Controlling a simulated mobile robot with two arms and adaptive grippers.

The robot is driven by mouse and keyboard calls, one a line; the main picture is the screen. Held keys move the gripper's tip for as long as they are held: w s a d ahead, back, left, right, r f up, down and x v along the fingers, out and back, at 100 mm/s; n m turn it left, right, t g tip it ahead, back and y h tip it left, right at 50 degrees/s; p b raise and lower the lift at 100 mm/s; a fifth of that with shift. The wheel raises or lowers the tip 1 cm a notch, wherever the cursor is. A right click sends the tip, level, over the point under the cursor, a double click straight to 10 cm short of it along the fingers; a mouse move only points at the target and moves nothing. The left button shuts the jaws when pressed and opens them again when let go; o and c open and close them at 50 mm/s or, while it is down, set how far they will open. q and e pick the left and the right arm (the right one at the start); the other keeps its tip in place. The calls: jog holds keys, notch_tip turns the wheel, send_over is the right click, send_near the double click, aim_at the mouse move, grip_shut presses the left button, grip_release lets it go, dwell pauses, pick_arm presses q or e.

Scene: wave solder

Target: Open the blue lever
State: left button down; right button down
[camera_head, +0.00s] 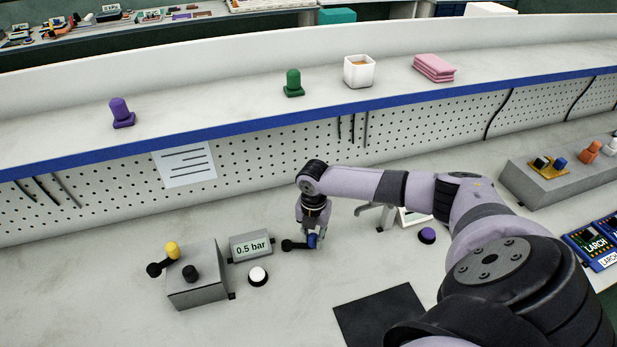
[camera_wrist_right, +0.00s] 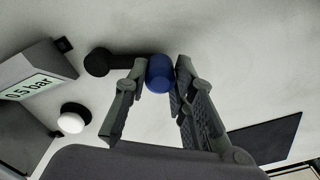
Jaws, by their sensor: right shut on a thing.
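The blue lever knob (camera_head: 311,241) stands on the worktop beside the 0.5 bar display, with a black arm and round black end (camera_head: 287,245) pointing left. In the right wrist view the blue knob (camera_wrist_right: 159,73) sits between my fingers, and its black arm (camera_wrist_right: 110,61) reaches left. My right gripper (camera_head: 312,238) comes down from above and is shut on the blue knob. It also shows in the right wrist view (camera_wrist_right: 155,90), one finger on each side of the knob. My left gripper is not in view.
The 0.5 bar display (camera_head: 251,246) and a white button (camera_head: 258,276) are left of the lever. A purple button (camera_head: 427,236) is to the right. A dark mat (camera_head: 380,315) lies in front.

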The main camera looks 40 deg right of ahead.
jog(key=shift+w+d, duration=0.1)
jog(key=c, duration=1.3)
grip_release()
jog(key=shift+c, duration=0.2)
notch_tip(320, 180, up, 12)
